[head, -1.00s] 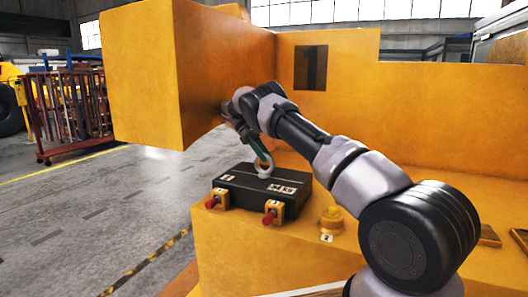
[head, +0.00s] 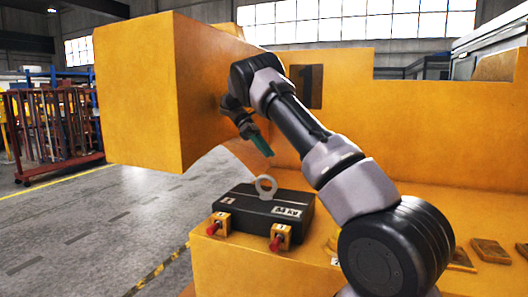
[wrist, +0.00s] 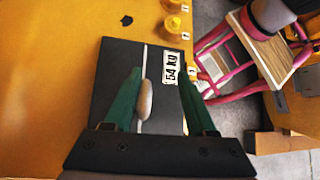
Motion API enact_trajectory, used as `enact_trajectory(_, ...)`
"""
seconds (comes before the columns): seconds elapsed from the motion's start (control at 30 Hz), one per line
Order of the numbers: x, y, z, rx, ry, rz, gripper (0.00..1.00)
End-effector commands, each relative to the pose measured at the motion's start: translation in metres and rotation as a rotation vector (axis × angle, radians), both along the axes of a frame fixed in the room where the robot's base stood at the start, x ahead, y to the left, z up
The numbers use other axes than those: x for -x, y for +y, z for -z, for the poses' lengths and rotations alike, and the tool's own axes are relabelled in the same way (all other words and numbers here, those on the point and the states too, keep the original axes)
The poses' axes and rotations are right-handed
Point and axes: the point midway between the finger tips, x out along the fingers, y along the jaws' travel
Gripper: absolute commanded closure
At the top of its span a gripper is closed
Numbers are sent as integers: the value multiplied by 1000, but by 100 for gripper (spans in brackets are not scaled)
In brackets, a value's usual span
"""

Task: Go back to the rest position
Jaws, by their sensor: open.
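The black casting (head: 262,213) sits on the yellow ledge, with a "54 kg" label and a pale lifting ring (head: 266,187) upright on top. In the wrist view the casting (wrist: 112,75) lies below the fingers, and its ring (wrist: 145,98) shows between them. My gripper (head: 264,147), with green fingers, is raised above the ring and apart from it. In the wrist view my gripper (wrist: 160,78) is open and holds nothing.
Two red-handled yellow clamps (head: 220,223) (head: 280,239) stand at the casting's front edge. A large yellow block (head: 140,95) overhangs at left, and a yellow wall (head: 420,125) stands behind. A pink-framed stool (wrist: 235,50) shows in the wrist view.

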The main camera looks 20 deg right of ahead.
Motion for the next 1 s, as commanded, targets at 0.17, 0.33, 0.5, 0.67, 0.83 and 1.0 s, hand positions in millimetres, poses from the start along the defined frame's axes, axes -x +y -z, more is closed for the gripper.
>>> enact_trajectory(0.17, 1, -1, -3, -3, -6, 4, 44)
enact_trajectory(0.33, 18, -17, -32, -36, -82, 54, 44)
enact_trajectory(0.5, 59, -39, -75, -104, -245, 168, 44)
enact_trajectory(0.67, 103, -47, -106, -172, -418, 292, 44)
enact_trajectory(0.83, 155, -45, -131, -250, -607, 452, 44)
enact_trajectory(1.0, 208, -34, -147, -330, -792, 638, 44)
